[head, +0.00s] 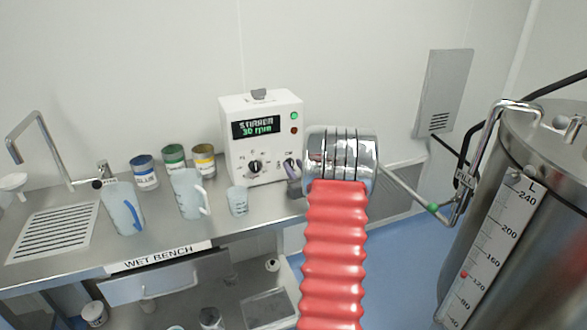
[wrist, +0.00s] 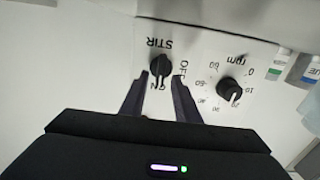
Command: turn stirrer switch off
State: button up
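The stirrer box (head: 262,142) is a white unit on the bench, with a lit display reading STIRRER 30 min. Its stirrer switch (wrist: 160,67) is a black knob with the label STIR and the marks OFF and ON, upside down in the wrist view. The knob's long grip runs roughly towards ON; its exact pointer end is hard to tell. My gripper (wrist: 160,77) is open, with one finger on each side of the knob and small gaps visible. In the head view my gripper (head: 294,181) is at the box's lower right front, partly hiding the switch.
The rpm knob (wrist: 229,89) is beside the switch. A small beaker (head: 238,201), two jugs and several cans stand on the bench (head: 255,215) left of my arm. A large steel tank (head: 545,220) stands at the right.

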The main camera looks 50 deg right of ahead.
jog(key=shift+c, duration=0.6)
grip_shut()
jog(key=shift+w+n, duration=0.1)
jog(key=shift+n, duration=0.4)
jog(key=n, duration=0.2)
jog(key=shift+w+a+n, duration=0.1)
jog(key=shift+a+n, duration=0.1)
jog(key=shift+n, duration=0.2)
jog(key=n, duration=0.3)
jog(key=shift+w+a+f+n, duration=0.1)
jog(key=shift+a+f+n, duration=0.05)
jog(key=shift+n, duration=0.15)
jog(key=n, duration=0.5)
jog(key=shift+w+a+f, duration=0.1)
jog(key=shift+a+f, duration=0.05)
jog(key=shift+f, duration=0.1)
jog(key=n, duration=0.5)
jog(key=shift+a+f+n, duration=0.1)
jog(key=shift+f+n, duration=0.15)
jog(key=shift+n, duration=0.05)
